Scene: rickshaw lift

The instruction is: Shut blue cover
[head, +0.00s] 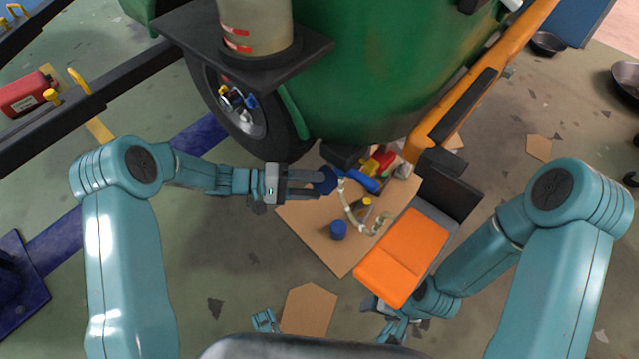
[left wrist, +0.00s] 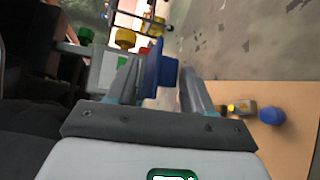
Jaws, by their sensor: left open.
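A round, dark blue cover (head: 327,180) is at the fingertips of my left gripper (head: 316,183), beside the big wheel and above the cardboard. In the left wrist view the blue cover (left wrist: 160,70) shows as a thin upright disc with a stub, between the two spread fingers (left wrist: 160,82). The left gripper is open; whether a finger touches the cover I cannot tell. A second blue piece, a short cylinder (head: 338,230), stands on the cardboard and also shows in the left wrist view (left wrist: 271,114). My right arm reaches down beside the orange box; its fingers are unclear.
The cardboard sheet (head: 345,265) carries a pale curved hose (head: 352,215) and a small yellow-capped bottle (head: 366,203). An orange-topped box (head: 403,258) stands at its right. The wheel (head: 245,105) and green body (head: 370,80) block the space above.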

